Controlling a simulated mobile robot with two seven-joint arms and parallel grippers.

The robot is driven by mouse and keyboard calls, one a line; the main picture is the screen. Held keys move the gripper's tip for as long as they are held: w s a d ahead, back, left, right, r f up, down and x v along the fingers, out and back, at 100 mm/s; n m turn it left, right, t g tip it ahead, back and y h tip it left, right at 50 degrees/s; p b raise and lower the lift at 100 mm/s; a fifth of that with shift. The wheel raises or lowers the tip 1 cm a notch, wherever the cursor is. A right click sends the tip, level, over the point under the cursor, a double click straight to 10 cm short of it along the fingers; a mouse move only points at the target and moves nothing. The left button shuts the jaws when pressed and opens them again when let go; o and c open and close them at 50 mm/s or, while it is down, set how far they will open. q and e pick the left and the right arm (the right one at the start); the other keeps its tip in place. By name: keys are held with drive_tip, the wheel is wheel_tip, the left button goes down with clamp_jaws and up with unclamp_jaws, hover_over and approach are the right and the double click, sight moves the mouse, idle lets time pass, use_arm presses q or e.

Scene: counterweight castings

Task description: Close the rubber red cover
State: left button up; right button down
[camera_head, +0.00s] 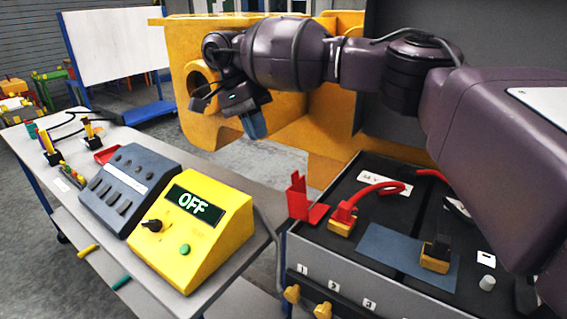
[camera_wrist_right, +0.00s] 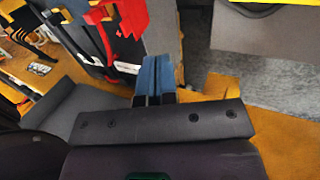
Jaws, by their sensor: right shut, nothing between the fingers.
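The red cover (camera_head: 298,197) stands open at the left edge of the black-topped unit (camera_head: 345,245). One red flap is upright and another red part lies low beside it. In the right wrist view, a red piece that looks like the cover (camera_wrist_right: 130,18) is at the top, beyond the fingertips. My right gripper (camera_head: 254,126) is shut and empty, its blue fingers pointing down. It hangs in the air, above and to the left of the cover in the head view, apart from it. The closed fingers (camera_wrist_right: 157,75) also show in the right wrist view. My left gripper is not in view.
A red cable with a clamp (camera_head: 345,212) is right beside the cover, with a black-and-yellow clamp (camera_head: 436,252) farther right. A yellow box reading OFF (camera_head: 195,222) and a grey-blue switch box (camera_head: 128,188) stand on the left table. A large yellow casting (camera_head: 290,105) is behind my gripper.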

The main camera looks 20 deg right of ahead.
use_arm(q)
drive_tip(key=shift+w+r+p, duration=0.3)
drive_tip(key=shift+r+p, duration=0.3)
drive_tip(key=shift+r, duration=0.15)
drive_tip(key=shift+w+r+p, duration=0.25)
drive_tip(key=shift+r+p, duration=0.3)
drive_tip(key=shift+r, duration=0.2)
use_arm(e)
drive_tip(key=s+d+f, duration=0.4)
drive_tip(key=s+f, duration=0.1)
drive_tip(key=f, duration=0.1)
drive_tip(key=shift+s+d+f, duration=0.2)
drive_tip(key=shift+d+f, duration=0.05)
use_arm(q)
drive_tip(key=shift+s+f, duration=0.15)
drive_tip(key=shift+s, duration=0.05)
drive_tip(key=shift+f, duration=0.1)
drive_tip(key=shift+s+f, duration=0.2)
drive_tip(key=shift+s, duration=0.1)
use_arm(e)
drive_tip(key=shift+s+d+r+t+y, duration=0.25)
drive_tip(key=shift+t+y, duration=0.15)
drive_tip(key=shift+t, duration=0.2)
use_arm(q)
drive_tip(key=shift+b, duration=0.3)
